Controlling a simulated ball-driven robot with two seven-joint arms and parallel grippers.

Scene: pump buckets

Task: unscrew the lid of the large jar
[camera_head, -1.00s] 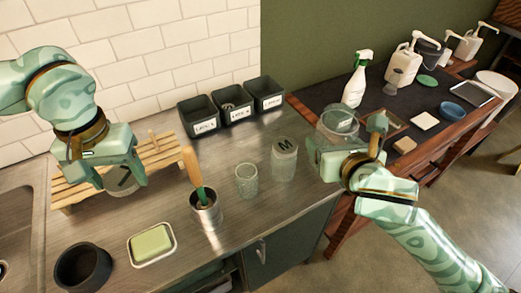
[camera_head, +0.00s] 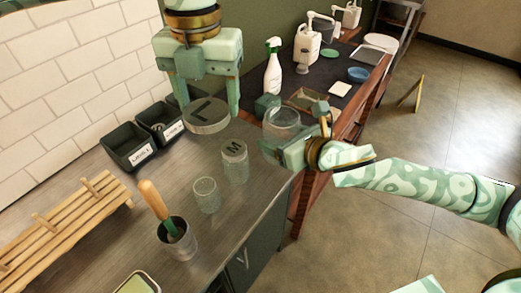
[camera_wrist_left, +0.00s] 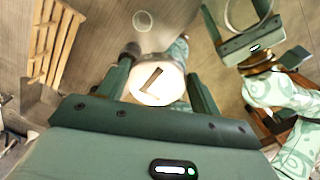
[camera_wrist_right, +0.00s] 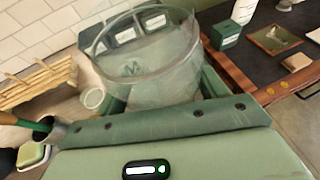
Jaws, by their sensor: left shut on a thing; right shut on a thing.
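The large jar (camera_head: 283,124) is clear glass with an open top, held upright at the front right of the counter. My right gripper (camera_head: 292,130) is shut on its sides; the jar also shows between its fingers in the right wrist view (camera_wrist_right: 150,75). The large lid (camera_head: 207,116) is a round disc marked L. My left gripper (camera_head: 208,103) is shut on it, above the counter and left of the jar, apart from it. The lid also shows between the fingers in the left wrist view (camera_wrist_left: 157,83).
A jar with an M lid (camera_head: 234,165), a small glass (camera_head: 206,195) and a metal cup (camera_head: 178,242) with a wooden-handled tool stand on the counter. Dark bins (camera_head: 130,148) and a slatted wooden rack (camera_head: 65,225) are left. A spray bottle (camera_head: 273,70) stands behind.

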